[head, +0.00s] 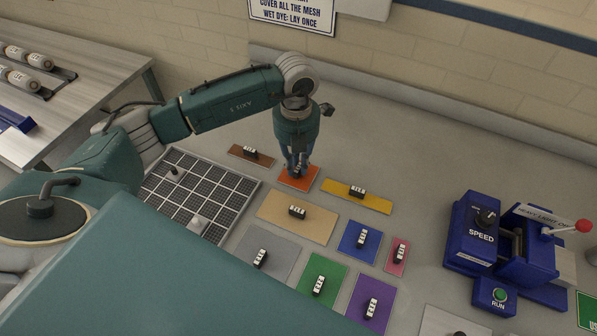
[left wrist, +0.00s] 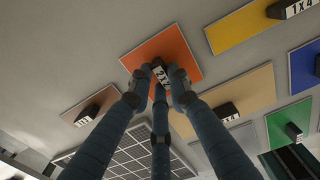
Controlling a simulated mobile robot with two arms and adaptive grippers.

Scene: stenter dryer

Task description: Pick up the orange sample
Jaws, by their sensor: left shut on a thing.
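The orange sample (head: 304,184) is a flat square piece at the back of the group of coloured samples on the grey table. In the left wrist view the orange sample (left wrist: 172,48) has a black block with a white label on top. My left gripper (head: 297,171) points down over it, and its fingers are shut on that block; in the left wrist view the fingertips (left wrist: 160,82) close around the block. The sample appears to lie flat on the table; any small gap beneath it cannot be seen. My right gripper is out of view.
Close by lie the brown (head: 241,153), yellow (head: 374,202), tan (head: 280,222) and blue (head: 351,245) samples, each with a labelled block. A gridded mesh frame (head: 241,207) lies to the left. A blue machine with a speed knob (head: 487,216) stands at the right.

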